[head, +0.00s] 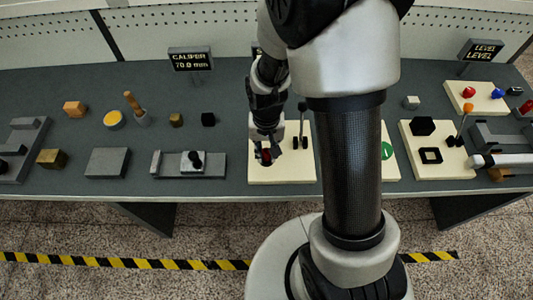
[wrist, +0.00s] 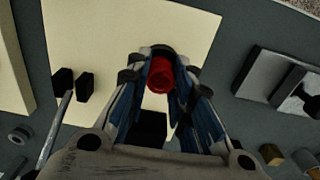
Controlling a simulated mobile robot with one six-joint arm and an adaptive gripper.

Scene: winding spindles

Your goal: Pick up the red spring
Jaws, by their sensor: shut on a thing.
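The red spring (wrist: 161,76) shows in the wrist view between the two fingertips of my gripper (wrist: 161,68), which is shut on it. In the head view the red spring (head: 266,155) is a small red patch at the tips of my gripper (head: 267,150), over the cream board (head: 285,174). Whether the spring touches the board is hard to tell. A dark round shape shows just beyond the spring in the wrist view. My fingers hide part of the spring.
Two black blocks with a thin rod (wrist: 62,108) stand on the same board. A grey slide fixture (head: 190,163) is to the left. A cream board with a black cube (head: 422,126) is to the right. My arm hides the middle of the table.

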